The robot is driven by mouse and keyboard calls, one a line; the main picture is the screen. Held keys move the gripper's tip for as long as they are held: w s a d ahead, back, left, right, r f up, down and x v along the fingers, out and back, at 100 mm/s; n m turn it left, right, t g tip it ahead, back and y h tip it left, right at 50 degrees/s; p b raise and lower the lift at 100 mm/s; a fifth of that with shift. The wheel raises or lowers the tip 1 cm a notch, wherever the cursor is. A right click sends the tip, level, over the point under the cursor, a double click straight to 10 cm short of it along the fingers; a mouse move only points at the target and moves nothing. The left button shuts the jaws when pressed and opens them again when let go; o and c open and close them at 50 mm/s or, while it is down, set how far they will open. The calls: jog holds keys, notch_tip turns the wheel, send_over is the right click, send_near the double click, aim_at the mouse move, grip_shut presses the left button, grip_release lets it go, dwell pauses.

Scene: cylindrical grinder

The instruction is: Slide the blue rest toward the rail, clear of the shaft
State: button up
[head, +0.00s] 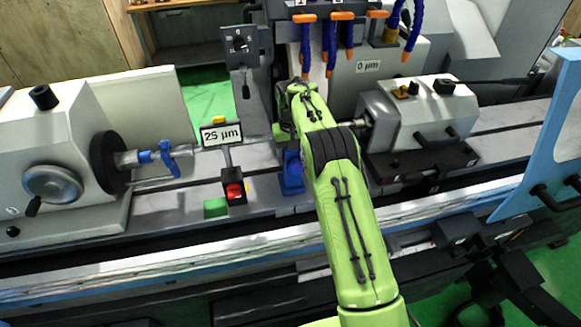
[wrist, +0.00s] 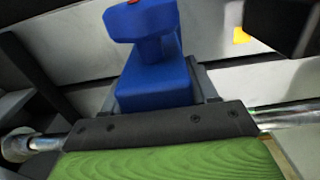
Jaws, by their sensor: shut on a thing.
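The blue rest (head: 292,172) stands on the machine bed, just left of my green arm in the head view. In the wrist view the blue rest (wrist: 155,62) fills the upper middle, directly beyond the dark bar of my gripper (wrist: 165,122). My gripper is shut on the blue rest; its fingertips are not clearly visible. The metal shaft shows in the wrist view (wrist: 290,116) on both sides of the dark bar, which hides its middle. Whether rest and shaft touch is hidden. The pale rail (head: 180,258) runs along the front of the bed.
A "25 µm" gauge display (head: 221,135) stands left of the rest, beside a red button (head: 235,191) and a green block (head: 215,207). The headstock (head: 45,150) is left, the tailstock (head: 415,115) right. Blue coolant hoses (head: 330,45) hang above. Bed between rest and rail looks clear.

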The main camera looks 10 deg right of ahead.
aim_at(294, 158)
jog(key=shift+s+f+b, duration=0.1)
jog(key=shift+s+b, duration=1.45)
jog(key=shift+b, duration=0.7)
jog(key=shift+s, duration=0.3)
jog(key=o, duration=1.1)
jog(key=shift+o, duration=0.3)
